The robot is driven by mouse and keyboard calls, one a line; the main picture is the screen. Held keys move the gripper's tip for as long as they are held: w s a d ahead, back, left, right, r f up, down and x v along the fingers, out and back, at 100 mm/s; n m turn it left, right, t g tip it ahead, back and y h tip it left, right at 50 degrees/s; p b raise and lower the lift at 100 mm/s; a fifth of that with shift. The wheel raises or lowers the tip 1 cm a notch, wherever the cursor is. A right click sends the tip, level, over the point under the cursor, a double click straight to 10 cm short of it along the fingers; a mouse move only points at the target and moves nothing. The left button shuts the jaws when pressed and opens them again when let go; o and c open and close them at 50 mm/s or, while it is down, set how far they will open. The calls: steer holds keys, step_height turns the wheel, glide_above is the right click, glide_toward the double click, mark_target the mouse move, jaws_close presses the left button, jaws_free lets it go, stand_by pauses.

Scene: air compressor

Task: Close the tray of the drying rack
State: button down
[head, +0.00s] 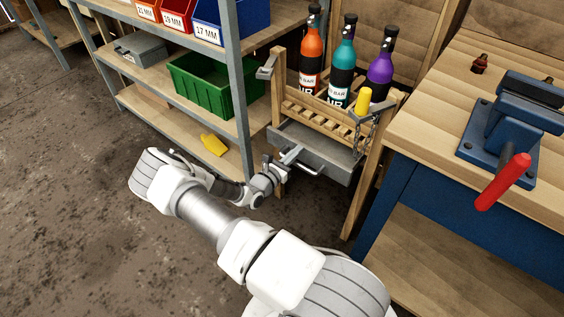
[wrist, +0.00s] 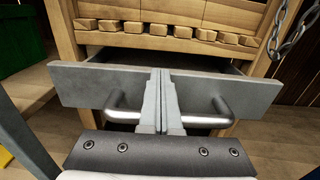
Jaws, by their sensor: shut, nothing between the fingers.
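The drying rack (head: 277,106) is a wooden stand with bottles in its top, between the shelf and the workbench. Its grey metal tray (head: 325,152) sits low in the frame and stands out a little at the front. In the wrist view, the tray front (wrist: 222,93) spans the picture, with a dark gap behind its top edge. A bar handle (wrist: 205,121) is fixed on the tray front. My gripper (head: 287,158) is at the tray front, by the handle. In the wrist view, my gripper (wrist: 160,75) has its fingers together and empty, overlapping the handle's middle; contact is unclear.
A metal shelf with a green bin (head: 202,85) and a yellow object (head: 214,145) stands left. A workbench (head: 450,110) with a blue vise (head: 505,130) stands right. A chain (head: 361,135) hangs at the rack's right. The floor at left is clear.

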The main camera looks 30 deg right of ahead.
glide_above(312, 137)
steer(key=s+a, duration=0.4)
steer(key=s, duration=0.1)
steer(key=shift+w+a, duration=0.1)
steer(key=shift+w, duration=0.1)
steer(key=shift+w+d, duration=0.15)
steer(key=shift+d, duration=0.15)
steer(key=shift+w+d+r, duration=0.1)
steer(key=shift+d+r, duration=0.05)
steer(key=shift+r, duration=0.05)
